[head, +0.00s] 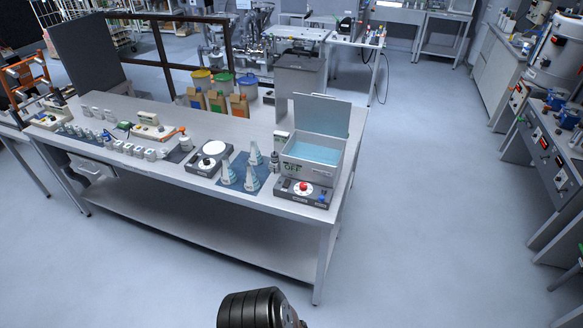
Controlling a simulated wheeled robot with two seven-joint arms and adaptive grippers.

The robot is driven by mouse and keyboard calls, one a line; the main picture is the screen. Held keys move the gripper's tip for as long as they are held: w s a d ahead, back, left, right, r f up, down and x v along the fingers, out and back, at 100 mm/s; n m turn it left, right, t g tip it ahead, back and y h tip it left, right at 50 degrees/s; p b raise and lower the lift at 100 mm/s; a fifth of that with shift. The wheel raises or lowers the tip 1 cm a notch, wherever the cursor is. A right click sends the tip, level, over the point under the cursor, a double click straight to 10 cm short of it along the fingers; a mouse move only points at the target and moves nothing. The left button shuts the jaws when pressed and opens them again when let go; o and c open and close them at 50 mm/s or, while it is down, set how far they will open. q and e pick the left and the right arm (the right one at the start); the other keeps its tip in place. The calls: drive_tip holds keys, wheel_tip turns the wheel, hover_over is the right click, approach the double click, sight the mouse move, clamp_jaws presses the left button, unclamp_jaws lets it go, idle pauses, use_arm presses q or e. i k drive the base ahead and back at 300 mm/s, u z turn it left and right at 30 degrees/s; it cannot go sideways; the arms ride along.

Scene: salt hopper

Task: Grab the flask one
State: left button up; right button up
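Three conical flasks with pale blue contents stand upright on a dark blue mat (239,163) near the front edge of the long workbench. One flask (228,174) is at the left, one flask (252,180) at the front right, and one flask (255,156) at the back. Neither gripper's fingers can be seen. A dark ribbed part, apparently of my own arm, shows at the bottom edge, well apart from the bench.
Right of the flasks are an open-lidded water bath (308,168) and a control box with a red button (304,190). Left is a device with a round white plate (208,163). Small containers (138,151) line the bench (130,170) farther left. The floor (430,220) to the right is clear.

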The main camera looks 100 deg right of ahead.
sight(228, 176)
drive_tip(key=z, duration=2.15)
